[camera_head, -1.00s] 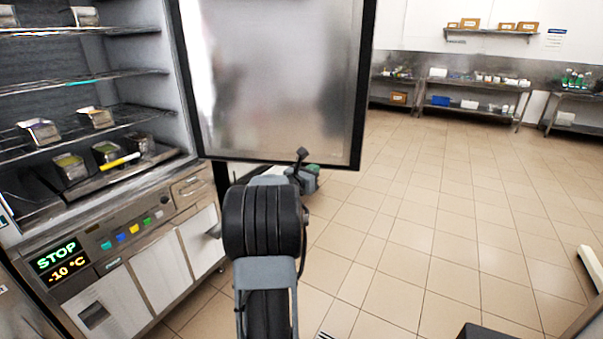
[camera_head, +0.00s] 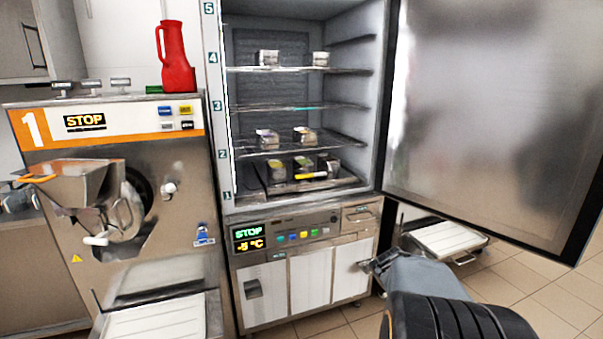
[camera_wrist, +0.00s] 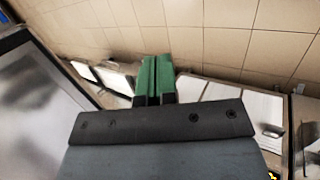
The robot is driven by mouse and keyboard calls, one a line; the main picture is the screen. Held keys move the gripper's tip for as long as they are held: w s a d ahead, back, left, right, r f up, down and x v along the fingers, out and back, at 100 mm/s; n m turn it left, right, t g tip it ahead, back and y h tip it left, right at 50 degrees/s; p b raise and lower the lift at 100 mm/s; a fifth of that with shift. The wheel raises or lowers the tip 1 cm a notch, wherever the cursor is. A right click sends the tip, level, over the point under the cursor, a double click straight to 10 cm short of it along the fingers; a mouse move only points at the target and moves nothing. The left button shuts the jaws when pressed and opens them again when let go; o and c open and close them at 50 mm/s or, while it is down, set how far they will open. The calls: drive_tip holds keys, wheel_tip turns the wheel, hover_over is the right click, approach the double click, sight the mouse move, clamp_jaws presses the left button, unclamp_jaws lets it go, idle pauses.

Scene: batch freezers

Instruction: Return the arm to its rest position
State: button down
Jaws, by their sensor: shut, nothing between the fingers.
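My gripper (camera_wrist: 157,80) shows in the wrist view with its green fingers side by side, shut and empty. It points out over the tiled floor, touching nothing that I can see. In the head view my arm (camera_head: 450,318) comes in at the lower right, in front of the freezer's lower doors and below its open door. The fingers cannot be made out there.
The open freezer door (camera_head: 485,110) swings out at the right, close above my arm. The freezer cabinet (camera_head: 308,222) holds small tubs on wire shelves. A batch freezer (camera_head: 120,250) with a red jug (camera_head: 176,62) stands left. Tiled floor (camera_head: 535,290) is free at right.

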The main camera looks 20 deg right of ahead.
drive_tip(key=w+a+r+t+y, duration=0.1)
drive_tip(key=a+t+y, duration=0.1)
drive_tip(key=a, duration=0.7)
drive_tip(key=w+a+r+n+t+y, duration=0.1)
drive_tip(key=a+t+y, duration=0.1)
drive_tip(key=a, duration=0.8)
drive_tip(key=w+a+r+n+t+y, duration=0.1)
drive_tip(key=a+r+t+y, duration=0.1)
drive_tip(key=a, duration=0.8)
drive_tip(key=shift+w+p, duration=0.35)
drive_tip(key=shift+p, duration=0.1)
drive_tip(key=shift+r, duration=0.1)
